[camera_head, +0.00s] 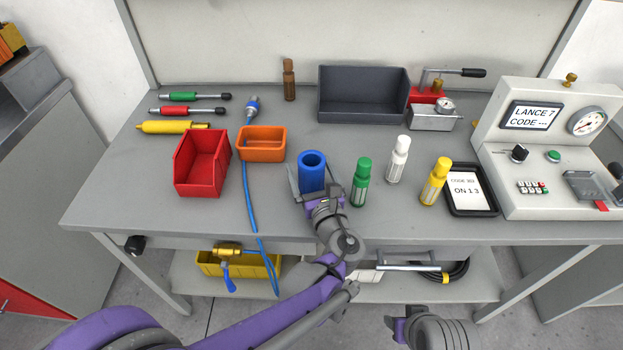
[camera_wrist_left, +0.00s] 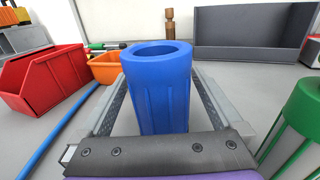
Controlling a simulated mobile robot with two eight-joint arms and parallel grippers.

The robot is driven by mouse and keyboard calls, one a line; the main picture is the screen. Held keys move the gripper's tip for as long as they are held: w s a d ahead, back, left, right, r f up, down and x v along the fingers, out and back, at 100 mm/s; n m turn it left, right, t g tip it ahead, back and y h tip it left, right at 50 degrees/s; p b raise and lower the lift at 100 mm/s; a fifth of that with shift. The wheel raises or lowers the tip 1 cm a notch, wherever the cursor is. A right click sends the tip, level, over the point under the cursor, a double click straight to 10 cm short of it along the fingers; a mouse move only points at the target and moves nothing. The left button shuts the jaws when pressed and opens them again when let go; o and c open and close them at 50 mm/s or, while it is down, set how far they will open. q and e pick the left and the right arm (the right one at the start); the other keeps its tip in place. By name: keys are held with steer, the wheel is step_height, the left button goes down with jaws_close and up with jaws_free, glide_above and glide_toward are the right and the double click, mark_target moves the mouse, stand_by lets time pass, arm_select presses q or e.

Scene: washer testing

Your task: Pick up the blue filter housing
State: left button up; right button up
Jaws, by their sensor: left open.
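The blue filter housing (camera_head: 312,168) is an upright, hollow blue cylinder on the grey workbench (camera_head: 290,218), near the middle of the head view. My left gripper (camera_head: 309,180) reaches it from the front, with a finger on either side of it. In the left wrist view the blue filter housing (camera_wrist_left: 160,92) stands between the two open fingers of my left gripper (camera_wrist_left: 158,105). A gap shows between the housing and the fingers, at least on the right. The end of my right arm (camera_head: 432,328) shows at the bottom edge of the head view; its fingertips are not clearly seen.
A green-capped bottle (camera_head: 361,182) stands close to the right of the housing, with white (camera_head: 398,160) and yellow (camera_head: 435,182) ones beyond. An orange bin (camera_head: 262,146) and a red bin (camera_head: 203,165) stand left. A blue hose (camera_head: 248,200) hangs over the front edge.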

arm_select(q)
steer(key=shift+x, duration=0.9)
jaws_close()
